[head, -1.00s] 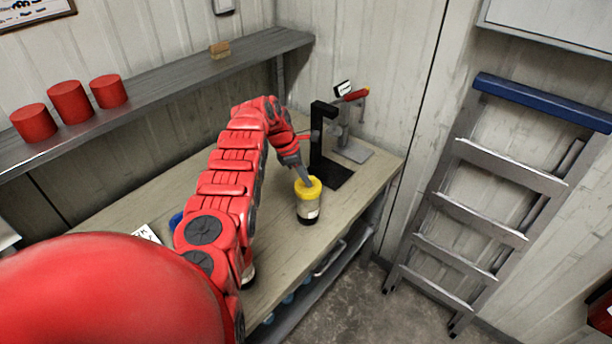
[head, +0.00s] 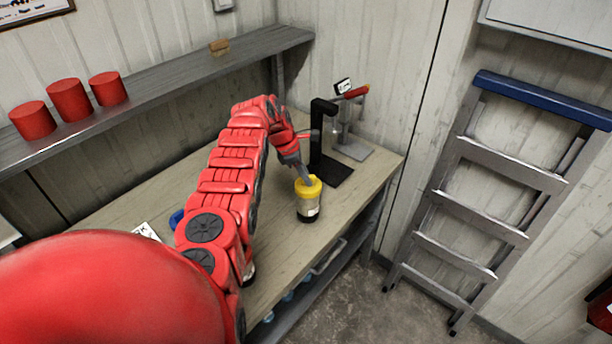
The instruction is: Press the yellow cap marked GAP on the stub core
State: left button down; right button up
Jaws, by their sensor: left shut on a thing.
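Whether the cap is fully seated cannot be told. My right gripper is not in view.
A black stand (head: 322,150) is just behind the core, with a red-handled press (head: 352,130) beyond it. A blue object (head: 176,218) and white card (head: 146,231) lie left of my arm. Red cylinders (head: 69,100) stand on the shelf. A ladder (head: 480,195) leans at right.

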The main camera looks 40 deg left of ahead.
pick_arm(q)
jog(key=shift+f+b, duration=0.6)
jog(key=shift+f, duration=0.25)
jog(key=c, duration=0.7)
grip_release()
jog(key=shift+c, duration=0.2)
jog(key=shift+o, duration=0.3)
jog(key=o, duration=0.4)
jog(key=shift+r, duration=0.15)
